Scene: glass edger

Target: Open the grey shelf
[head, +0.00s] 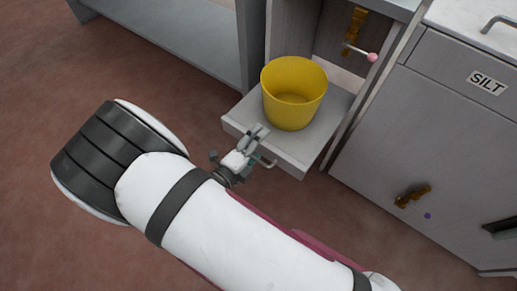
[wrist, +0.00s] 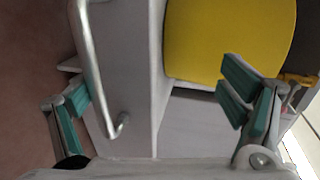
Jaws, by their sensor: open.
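The grey shelf (head: 308,147) is a flat pull-out tray, standing out from the cabinet opening with a yellow bucket (head: 292,92) on it. Its metal handle (head: 267,163) is on the front edge. The handle (wrist: 95,70) also shows in the wrist view, along with the shelf's front panel (wrist: 135,70) and the yellow bucket (wrist: 228,40). My gripper (head: 250,146) is at the shelf front by the handle. In the wrist view my gripper (wrist: 155,95) has its green-padded fingers spread, with the handle nearer the left finger. Contact cannot be told.
A grey cabinet with a SILT label (head: 487,83) stands close on the right. A pink-knobbed lever (head: 372,57) sticks out behind the bucket. A grey bench (head: 170,35) is at the back left. The reddish floor (head: 60,80) is clear on the left.

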